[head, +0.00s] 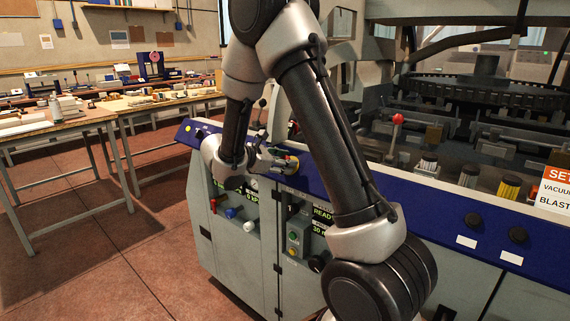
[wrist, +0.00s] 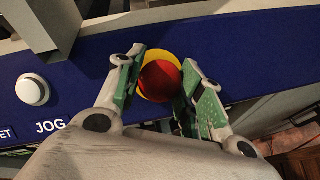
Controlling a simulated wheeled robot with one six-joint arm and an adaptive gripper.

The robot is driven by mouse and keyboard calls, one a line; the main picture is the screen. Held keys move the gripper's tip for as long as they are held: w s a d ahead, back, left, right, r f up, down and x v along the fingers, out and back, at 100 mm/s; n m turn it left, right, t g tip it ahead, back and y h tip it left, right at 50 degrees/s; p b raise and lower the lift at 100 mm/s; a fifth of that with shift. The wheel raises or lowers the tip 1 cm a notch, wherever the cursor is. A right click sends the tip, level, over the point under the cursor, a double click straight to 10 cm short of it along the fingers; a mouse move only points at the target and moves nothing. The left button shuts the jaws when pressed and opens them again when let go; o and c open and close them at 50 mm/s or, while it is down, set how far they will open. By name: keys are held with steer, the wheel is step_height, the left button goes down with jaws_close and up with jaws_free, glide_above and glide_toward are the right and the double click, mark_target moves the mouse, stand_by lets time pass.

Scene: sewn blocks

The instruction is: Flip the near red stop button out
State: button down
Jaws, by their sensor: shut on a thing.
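The red stop button (wrist: 160,80) sits on a yellow round base in the machine's blue panel (wrist: 265,50), in the wrist view. My gripper (wrist: 161,68) has one green-padded finger on each side of the button and is shut on it. In the head view my gripper (head: 287,163) is at the blue rail's left part, and the button is mostly hidden by the fingers there. Whether the button is pressed in or out cannot be told.
A white JOG button (wrist: 32,90) is left of the gripper in the wrist view. On the machine front are a green button box (head: 298,237) and small knobs (head: 231,213). A red-balled lever (head: 398,118) stands behind the rail. Open floor (head: 110,240) lies left.

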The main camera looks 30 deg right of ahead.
steer(key=c, duration=0.9)
jaws_free()
steer(key=shift+a+r, duration=0.1)
steer(key=shift+a, duration=0.1)
steer(key=v, duration=1.1)
steer(key=shift+a+r, duration=0.2)
steer(key=shift+a, duration=0.15)
steer(key=shift+s, duration=0.1)
steer(key=s+d+f+m+g+y, duration=0.1)
steer(key=s+f+m+g+y, duration=0.15)
steer(key=s, duration=0.45)
steer(key=s+d+f+m+g+y, duration=0.1)
steer(key=s+m+g+y, duration=0.1)
steer(key=s+m+y, duration=0.35)
steer(key=s+d+r+m+t+y, duration=0.1)
steer(key=s+r+m+t+y, duration=0.1)
steer(key=s, duration=0.6)
steer(key=s+d+r+m+t+y, duration=0.1)
steer(key=s+r+m+t+y, duration=0.2)
steer(key=s+r+m, duration=0.3)
steer(key=shift+s+d+r+t+y, duration=0.3)
steer(key=shift+s+r+t, duration=0.4)
steer(key=shift+s, duration=0.4)
